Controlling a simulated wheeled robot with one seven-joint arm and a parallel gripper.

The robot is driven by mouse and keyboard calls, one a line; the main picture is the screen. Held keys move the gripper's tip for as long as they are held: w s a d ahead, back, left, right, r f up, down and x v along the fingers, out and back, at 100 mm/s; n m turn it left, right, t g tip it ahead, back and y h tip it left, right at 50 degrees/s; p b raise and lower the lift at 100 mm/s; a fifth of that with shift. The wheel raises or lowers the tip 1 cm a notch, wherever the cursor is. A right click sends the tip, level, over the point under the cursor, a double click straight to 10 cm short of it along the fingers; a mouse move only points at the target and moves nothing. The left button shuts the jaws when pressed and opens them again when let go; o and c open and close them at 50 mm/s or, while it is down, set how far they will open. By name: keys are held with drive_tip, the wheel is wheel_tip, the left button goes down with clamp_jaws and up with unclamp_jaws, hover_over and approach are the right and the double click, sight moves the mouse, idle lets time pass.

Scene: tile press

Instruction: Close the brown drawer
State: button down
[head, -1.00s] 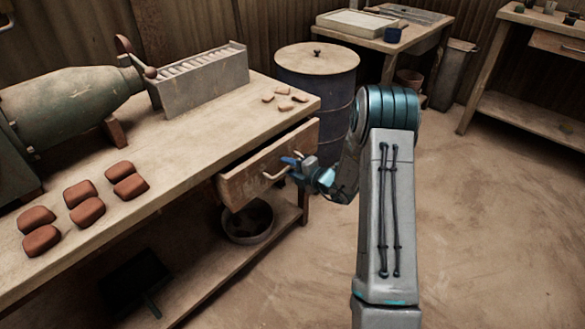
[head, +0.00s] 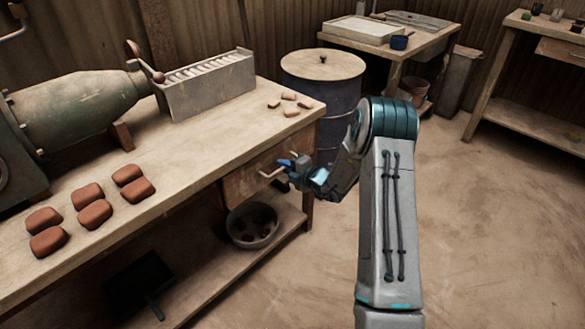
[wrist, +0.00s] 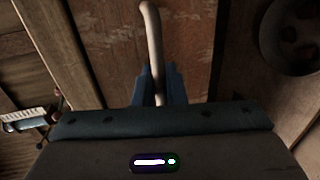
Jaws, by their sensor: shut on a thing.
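The brown drawer (head: 238,182) sits under the worktop of the wooden bench, near its right end. Its front looks flush or nearly flush with the bench; a small remaining gap cannot be ruled out. Its pale bar handle (head: 268,174) sticks out from the front. My gripper (head: 286,166) is shut on the handle. In the wrist view the handle (wrist: 152,35) runs down between the blue fingers (wrist: 160,88), against the brown drawer front (wrist: 188,45). The inside of the drawer is not visible.
The bench top (head: 190,160) carries several red-brown clay blocks, small tile pieces and a slotted grey rack (head: 208,85). A round basin (head: 252,226) stands on the lower shelf under the drawer. A barrel (head: 322,90) stands behind the bench end. The floor at right is clear.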

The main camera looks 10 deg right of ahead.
drive_tip(key=shift+w+a+r, duration=0.1)
drive_tip(key=shift+r, duration=0.05)
drive_tip(key=c, duration=1.6)
unclamp_jaws()
drive_tip(key=p+v, duration=0.2)
drive_tip(key=v, duration=1.1)
drive_tip(key=shift+s+d+p, duration=0.3)
